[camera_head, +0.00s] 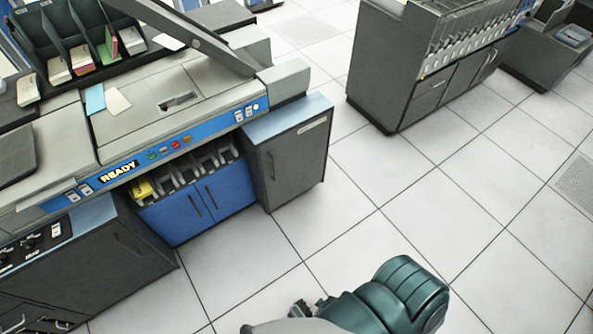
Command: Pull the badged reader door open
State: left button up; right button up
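The card reader (180,142) is a grey and blue machine at the left with a lit READY panel. A dark grey door (296,164) at its right end has a pale plate (313,124) near the top right and a vertical handle (270,166) on its left side. It looks shut. Two blue doors (228,195) with dark handles are under the reader's middle and look shut. At the bottom, a teal arm of mine, seemingly the right, ends in dark finger parts (305,309), apart from the doors. Their opening is unclear. My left gripper is not in view.
A grey cabinet (393,65) with a slotted top stands at the back right. A dark drawer cabinet (95,255) stands at the lower left. Cards lie on the reader and in a dark rack (75,40). The tiled floor (400,200) in front of the plated door is clear.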

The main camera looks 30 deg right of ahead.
aim_at(292, 162)
jog(key=z, duration=0.8)
